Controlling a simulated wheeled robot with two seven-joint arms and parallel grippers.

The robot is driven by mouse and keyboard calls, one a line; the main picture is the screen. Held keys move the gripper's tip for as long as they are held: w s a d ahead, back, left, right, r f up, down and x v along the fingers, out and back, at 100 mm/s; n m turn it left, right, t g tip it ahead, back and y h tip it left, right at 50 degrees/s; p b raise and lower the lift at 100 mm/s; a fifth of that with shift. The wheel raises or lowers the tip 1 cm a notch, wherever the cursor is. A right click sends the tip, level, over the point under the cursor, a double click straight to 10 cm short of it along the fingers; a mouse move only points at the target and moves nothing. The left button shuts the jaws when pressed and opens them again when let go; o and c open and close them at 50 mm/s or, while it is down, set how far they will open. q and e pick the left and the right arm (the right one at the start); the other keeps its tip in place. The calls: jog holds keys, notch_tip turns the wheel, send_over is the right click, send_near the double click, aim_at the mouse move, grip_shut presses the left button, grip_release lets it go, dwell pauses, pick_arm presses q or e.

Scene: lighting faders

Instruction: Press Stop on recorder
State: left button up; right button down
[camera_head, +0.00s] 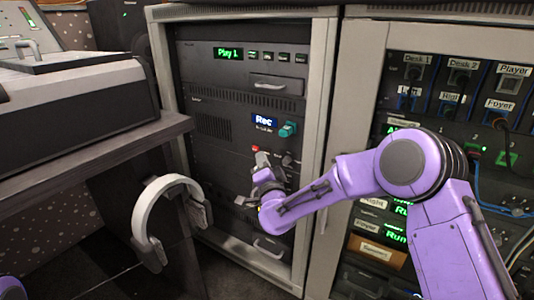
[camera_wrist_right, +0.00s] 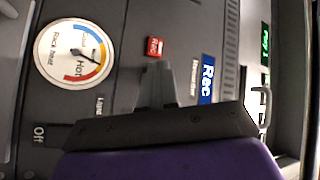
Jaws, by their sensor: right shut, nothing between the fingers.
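The recorder panel (camera_head: 225,128) is a dark unit in the rack with a blue Rec display (camera_head: 264,121). A teal control (camera_head: 288,129) sits just right of the display. A small red button (camera_head: 255,149) is below it; in the right wrist view the red button (camera_wrist_right: 155,47) has white lettering like "Rec". The Rec display also shows there (camera_wrist_right: 208,78). I cannot make out a button marked Stop; my gripper covers part of the panel. My right gripper (camera_head: 262,160) is shut and empty, just below the red button. Its fingers (camera_wrist_right: 155,80) point towards that button; contact cannot be told.
A Play 1 unit (camera_head: 229,53) is above. White headphones (camera_head: 150,208) hang at the desk's edge (camera_head: 100,150). A patch rack with cables (camera_head: 480,190) stands right.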

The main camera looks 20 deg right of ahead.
jog(key=shift+w+d, duration=0.15)
jog(key=shift+d, duration=0.05)
jog(key=shift+w+d, duration=0.2)
jog(key=shift+d, duration=0.05)
dwell(0.6)
jog(key=shift+s+a, duration=0.5)
jog(key=shift+a, duration=0.1)
jog(key=s+a, duration=0.1)
jog(key=a, duration=0.1)
jog(key=s+a, duration=0.2)
jog(key=shift+p, duration=0.35)
dwell(0.8)
